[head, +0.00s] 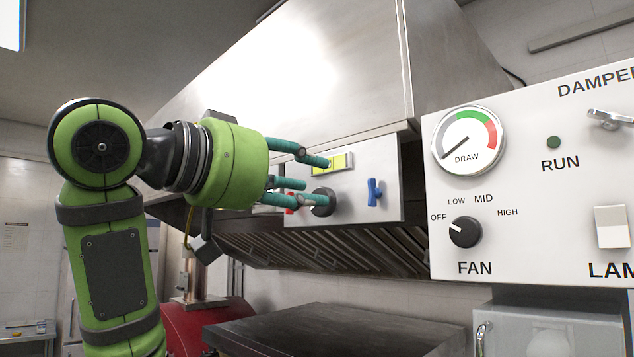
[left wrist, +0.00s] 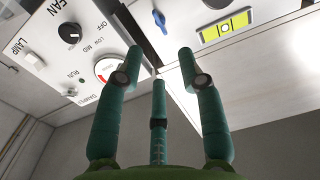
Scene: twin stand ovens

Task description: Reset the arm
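My left arm comes in from the left of the head view. Its green gripper (head: 312,180) has teal fingers that are spread apart and empty. In the head view the fingers overlap a small hood panel (head: 352,200) with a black knob, a blue lever (head: 374,192) and a yellow level (head: 340,162); I cannot tell the gap. In the left wrist view three fingers (left wrist: 160,75) stand apart with nothing between them. The blue lever (left wrist: 160,20) and level (left wrist: 227,27) show beyond the fingertips. My right gripper is in neither view.
A white control panel (head: 540,220) stands at the right, with a DRAW gauge (head: 468,140), a FAN knob (head: 465,232) near OFF, and a LAMP switch (head: 611,227). The steel hood (head: 310,70) fills the middle. A dark flat top (head: 335,332) lies below. Open air lies under the gripper.

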